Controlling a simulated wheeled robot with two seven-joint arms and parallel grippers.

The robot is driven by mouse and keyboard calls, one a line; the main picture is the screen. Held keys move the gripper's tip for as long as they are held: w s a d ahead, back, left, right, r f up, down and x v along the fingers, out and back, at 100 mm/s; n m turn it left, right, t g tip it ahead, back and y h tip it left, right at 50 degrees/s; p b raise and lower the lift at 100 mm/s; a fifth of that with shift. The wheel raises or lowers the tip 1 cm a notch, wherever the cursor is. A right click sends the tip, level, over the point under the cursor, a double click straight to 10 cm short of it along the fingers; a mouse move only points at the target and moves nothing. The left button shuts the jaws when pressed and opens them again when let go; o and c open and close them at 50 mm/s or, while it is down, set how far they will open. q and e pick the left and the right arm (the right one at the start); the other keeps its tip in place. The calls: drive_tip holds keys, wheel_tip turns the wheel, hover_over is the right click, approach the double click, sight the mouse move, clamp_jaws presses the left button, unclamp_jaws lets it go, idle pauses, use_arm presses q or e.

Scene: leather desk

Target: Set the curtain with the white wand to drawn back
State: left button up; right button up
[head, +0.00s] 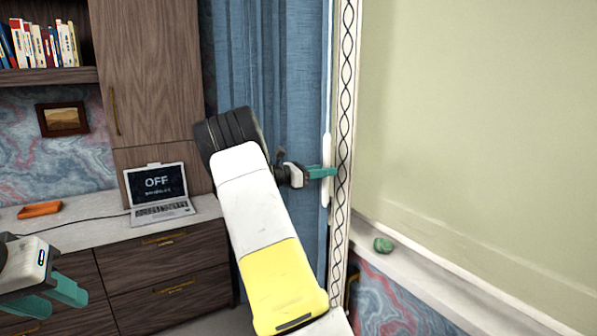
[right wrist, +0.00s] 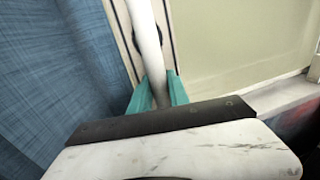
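The blue curtain (head: 290,70) hangs in folds left of the pale green panel; its cloth also fills the left of the right wrist view (right wrist: 50,70). The white wand (head: 326,140) hangs upright by the curtain's right edge, in front of the patterned trim. My right gripper (head: 326,172) is at the wand. In the right wrist view the wand (right wrist: 148,45) runs down between its teal fingers (right wrist: 160,92), which appear closed against it on both sides. My right arm hides part of the curtain. My left gripper (head: 48,300) is open and empty at the lower left.
A laptop (head: 158,196) and an orange object (head: 40,209) are on the counter (head: 90,218) at left. A tall wooden cabinet (head: 150,70) stands beside the curtain. A green stone (head: 383,245) lies on the sill (head: 440,268). The space before the pale panel (head: 480,120) looks clear.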

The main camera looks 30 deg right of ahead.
drive_tip(key=o, duration=0.4)
drive_tip(key=a, duration=0.7)
drive_tip(key=shift+w+a, duration=0.4)
